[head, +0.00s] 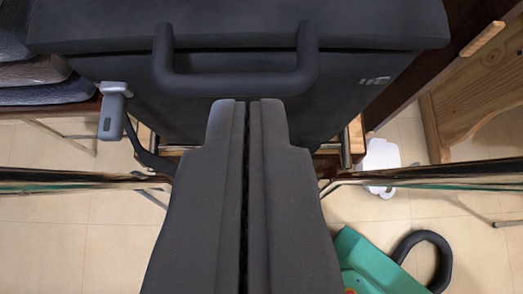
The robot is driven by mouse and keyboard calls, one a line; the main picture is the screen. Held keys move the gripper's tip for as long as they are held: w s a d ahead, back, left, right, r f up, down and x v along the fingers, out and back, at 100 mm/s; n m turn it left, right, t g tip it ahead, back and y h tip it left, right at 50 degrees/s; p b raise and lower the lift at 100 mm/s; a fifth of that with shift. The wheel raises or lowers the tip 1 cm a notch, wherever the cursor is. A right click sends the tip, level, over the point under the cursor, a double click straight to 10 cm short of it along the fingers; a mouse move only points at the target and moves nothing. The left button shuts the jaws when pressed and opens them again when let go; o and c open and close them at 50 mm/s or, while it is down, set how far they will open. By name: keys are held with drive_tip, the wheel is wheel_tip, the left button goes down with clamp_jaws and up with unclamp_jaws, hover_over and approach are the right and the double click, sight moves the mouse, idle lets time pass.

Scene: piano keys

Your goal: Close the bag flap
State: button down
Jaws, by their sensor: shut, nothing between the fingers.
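A large black bag (360,85) fills the top middle of the head view. Its top panel (250,22), which looks like the flap, has a dark line under its edge; I cannot tell whether it is fully down. A thick grey U-shaped handle (235,84) shows on the front. A grey buckle-like piece (113,108) sits by the left side, with a dark strap (150,158) below it. My gripper (246,102) is shut and empty. Its tips appear just below the handle; I cannot tell whether they touch the bag. The bag's lower middle is hidden behind the fingers.
Folded cloths (48,80) lie on a surface at the left. Shiny dark rails (440,174) cross at both sides. A wooden piece of furniture (475,90) stands at the right. A green object (370,265) with a black handle lies lower right. Tiled floor (60,235) shows below.

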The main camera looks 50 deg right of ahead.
drive_tip(key=s+a, duration=0.4)
drive_tip(key=a, duration=0.1)
drive_tip(key=shift+f+p, duration=0.35)
drive_tip(key=w+a+r+n+t+y+p, duration=0.15)
drive_tip(key=a+r, duration=0.25)
drive_tip(key=r, duration=0.5)
drive_tip(key=w+a+r+n+t+y+p, duration=0.1)
drive_tip(key=w+a+r+n+y+p, duration=0.15)
drive_tip(key=r, duration=0.65)
drive_tip(key=w+a+r+n+t+y+p, duration=0.1)
drive_tip(key=a+r+n+y, duration=0.2)
drive_tip(key=r, duration=0.6)
drive_tip(key=s+d+r+n+t+p, duration=0.1)
drive_tip(key=s+d+r+t, duration=0.1)
drive_tip(key=r, duration=1.1)
drive_tip(key=s+d+r+n+t+y+p, duration=0.1)
drive_tip(key=s+d+r+t, duration=0.2)
drive_tip(key=r, duration=1.1)
drive_tip(key=shift+s+d+r+n, duration=0.3)
drive_tip(key=shift+s+d+n, duration=0.15)
drive_tip(key=shift+s, duration=0.45)
